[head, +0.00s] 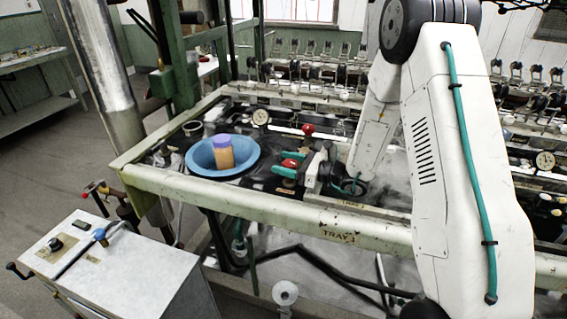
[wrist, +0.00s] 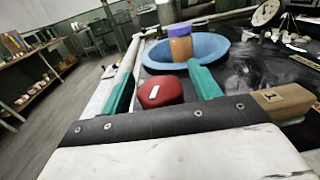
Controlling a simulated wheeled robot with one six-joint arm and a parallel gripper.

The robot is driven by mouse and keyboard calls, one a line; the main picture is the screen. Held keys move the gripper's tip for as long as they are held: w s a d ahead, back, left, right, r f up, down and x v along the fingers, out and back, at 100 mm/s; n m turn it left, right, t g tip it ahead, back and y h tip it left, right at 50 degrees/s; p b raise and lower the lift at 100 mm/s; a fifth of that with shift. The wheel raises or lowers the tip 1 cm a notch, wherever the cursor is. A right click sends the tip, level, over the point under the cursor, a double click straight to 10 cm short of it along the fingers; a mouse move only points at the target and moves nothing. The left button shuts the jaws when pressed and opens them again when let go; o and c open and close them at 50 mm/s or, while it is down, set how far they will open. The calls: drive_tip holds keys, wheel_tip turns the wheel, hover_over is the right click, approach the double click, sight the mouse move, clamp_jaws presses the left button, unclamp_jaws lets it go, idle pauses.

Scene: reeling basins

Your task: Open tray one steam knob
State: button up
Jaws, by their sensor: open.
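A red knob with a white mark (wrist: 160,92) sits between the two teal fingers of my gripper (wrist: 165,60) in the wrist view. The fingers are apart, with one on each side of it; I cannot tell whether either touches it. In the head view the same red knob (head: 291,162) shows at my gripper (head: 287,166), low over the dark tray top by the front rail. A second red knob (head: 308,130) stands farther back. A tan block with a mark like "1" (wrist: 283,100) lies right of the fingers in the wrist view.
A blue bowl (head: 250,158) holding an orange jar with a purple lid (head: 223,152) stands left of my gripper. A round gauge (head: 260,116) stands behind it. The pale front rail (head: 340,232) runs below, lettered "TRAY". A white cabinet (head: 120,265) is front left.

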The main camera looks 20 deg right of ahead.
drive_tip(key=shift+w+a, duration=0.25)
drive_tip(key=shift+a, duration=0.1)
drive_tip(key=c, duration=1)
drive_tip(key=shift+o, duration=0.2)
drive_tip(key=shift+s+a+n+g+y, duration=0.1)
drive_tip(key=shift+s+n+g+y, duration=0.05)
drive_tip(key=shift+n+g+y, duration=0.8)
drive_tip(key=shift+s+n+g+y, duration=0.1)
drive_tip(key=shift+n+g+y, duration=0.4)
drive_tip(key=shift+g, duration=0.75)
drive_tip(key=o, duration=1)
drive_tip(key=shift+c, duration=0.2)
drive_tip(key=shift+v, duration=3.9)
